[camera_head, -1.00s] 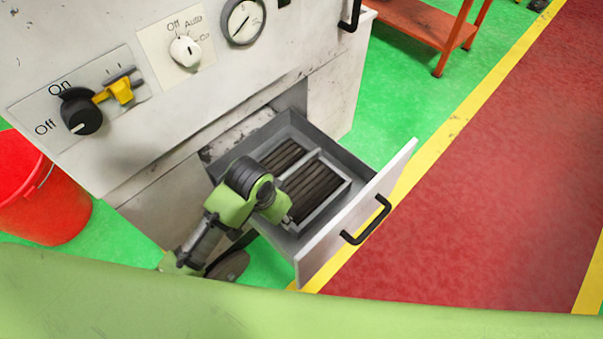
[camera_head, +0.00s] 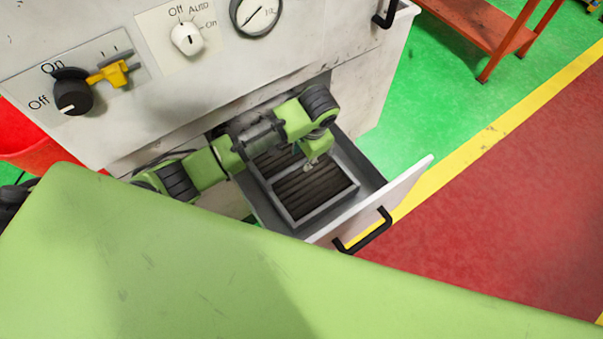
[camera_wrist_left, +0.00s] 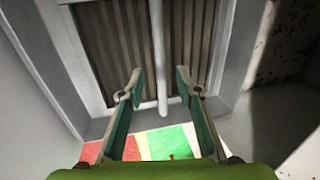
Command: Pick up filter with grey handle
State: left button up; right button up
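The filter (camera_head: 318,188) has a grey frame around dark pleats and lies in the open drawer (camera_head: 372,181). In the left wrist view its pleats (camera_wrist_left: 115,45) fill the upper middle, with a grey bar (camera_wrist_left: 160,55), seemingly the handle, running between the two pleated halves. My left gripper (camera_head: 309,166) is over the filter. In the left wrist view my left gripper (camera_wrist_left: 159,88) is open, its fingertips on either side of the bar in the picture. I see no contact with the bar; the height gap is hard to judge. My right gripper is not in view.
The drawer's front panel with a black handle (camera_head: 367,233) sticks out from the white cabinet (camera_head: 358,75). Drawer walls surround the filter closely. A red bucket (camera_head: 30,150) stands at the left and an orange rack (camera_head: 480,28) at the back right.

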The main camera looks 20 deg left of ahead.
aim_at(302, 161)
pick_arm(q)
jog(key=shift+w+f, duration=0.15)
jog(key=shift+f, duration=0.4)
jog(key=shift+w+f, duration=0.1)
jog(key=shift+f, duration=0.35)
jog(key=f, duration=0.3)
jog(key=shift+w+a+f+p, duration=0.2)
jog(key=shift+w+a+p, duration=0.1)
jog(key=shift+w+f, duration=0.15)
jog(key=shift+f, duration=0.4)
grip_shut()
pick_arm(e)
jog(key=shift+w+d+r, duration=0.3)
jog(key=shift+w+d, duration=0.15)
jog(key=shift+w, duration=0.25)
pick_arm(q)
jog(key=shift+r, duration=0.1)
